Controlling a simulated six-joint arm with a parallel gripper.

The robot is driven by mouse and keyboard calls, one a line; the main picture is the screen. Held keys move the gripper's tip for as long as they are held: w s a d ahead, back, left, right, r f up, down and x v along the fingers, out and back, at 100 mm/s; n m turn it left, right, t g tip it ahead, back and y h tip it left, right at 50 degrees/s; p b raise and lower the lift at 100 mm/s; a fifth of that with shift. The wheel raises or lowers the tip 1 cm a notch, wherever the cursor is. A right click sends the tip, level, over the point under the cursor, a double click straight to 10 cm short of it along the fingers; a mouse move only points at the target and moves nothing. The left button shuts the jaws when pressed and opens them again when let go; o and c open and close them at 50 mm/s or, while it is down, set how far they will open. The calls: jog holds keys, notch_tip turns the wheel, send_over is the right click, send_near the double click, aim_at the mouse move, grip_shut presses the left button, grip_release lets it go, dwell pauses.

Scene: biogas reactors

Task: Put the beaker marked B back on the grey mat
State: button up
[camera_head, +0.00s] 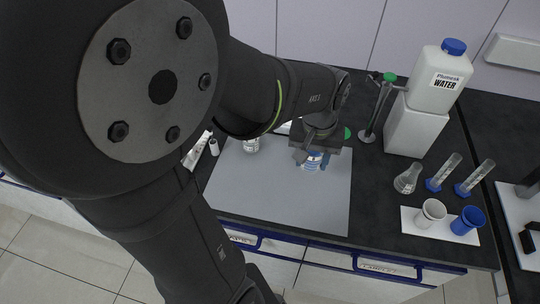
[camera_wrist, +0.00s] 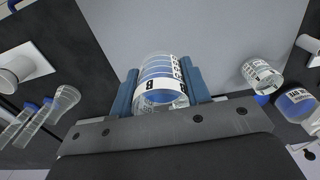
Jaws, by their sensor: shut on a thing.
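My gripper (camera_wrist: 163,92) is shut on a clear beaker (camera_wrist: 160,68) with printed markings and a white label band; its blue fingers press on both sides. In the head view, the held beaker (camera_head: 313,162) shows below my gripper (camera_head: 318,152), over the right part of the grey mat (camera_head: 280,205). I cannot tell whether its base touches the mat (camera_wrist: 215,30). A second clear beaker (camera_head: 250,145) stands at the mat's upper left; it also shows at the right in the wrist view (camera_wrist: 262,75).
Right of the mat are a green-topped stand (camera_head: 385,100), a water canister (camera_head: 440,78) on a white block, a flask (camera_head: 408,178), two cylinders on blue bases, and a white tray (camera_head: 425,243) with white and blue cups. The mat's front part is clear.

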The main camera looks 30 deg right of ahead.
send_over(275, 169)
notch_tip(275, 169, down, 7)
jog(key=shift+s+d+r, duration=0.1)
jog(key=shift+s+d, duration=0.05)
jog(key=shift+f, duration=2.1)
jog(key=o, duration=0.7)
jog(key=shift+f, duration=0.15)
jog(key=o, duration=0.4)
notch_tip(275, 169, up, 12)
jog(key=shift+r, duration=0.2)
